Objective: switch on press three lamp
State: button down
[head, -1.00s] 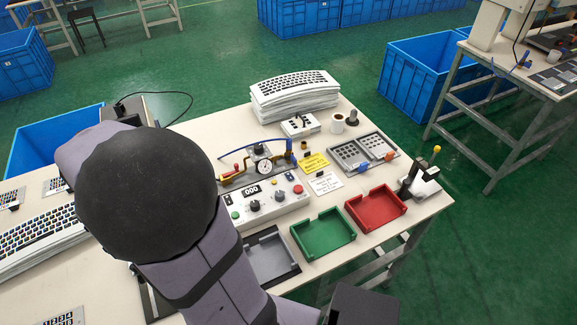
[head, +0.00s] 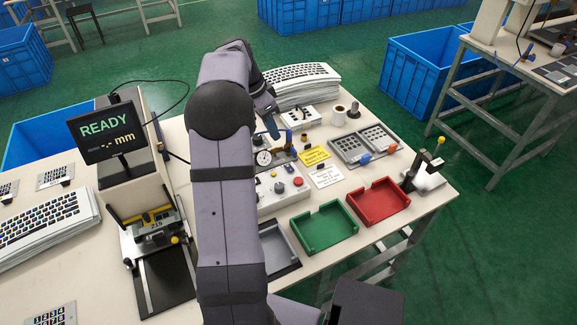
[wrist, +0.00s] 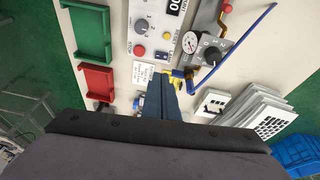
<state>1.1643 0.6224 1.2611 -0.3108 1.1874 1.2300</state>
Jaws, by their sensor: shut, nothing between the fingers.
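A small white box (head: 301,118) with several dark levers or switches on top stands in front of the keypad stack; it also shows right of the fingers in the wrist view (wrist: 212,103). Which lever goes with press three cannot be read, and no lit lamp can be made out. My gripper (head: 272,129) is shut and empty, pointing down left of the box, near the gauge fixture. In the wrist view its blue fingers (wrist: 163,92) are together, apart from the box. My arm hides part of the control panel (head: 285,197).
The gauge (head: 263,158) and its valve fixture stand close to my gripper. Green (head: 324,229) and red (head: 378,202) trays stand in front. A READY display (head: 104,130) stands left.

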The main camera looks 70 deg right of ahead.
jog(key=shift+s+d+f+m, duration=0.25)
jog(key=shift+s+d+m, duration=0.1)
jog(key=shift+s+m, duration=0.25)
jog(key=p, duration=0.4)
send_over(292, 170)
jog(key=w, duration=0.1)
jog(key=f, duration=1.2)
jog(key=shift+a, duration=0.25)
jog(key=shift+f+p, duration=0.35)
jog(key=shift+f, duration=0.4)
jog(key=shift+f, duration=0.1)
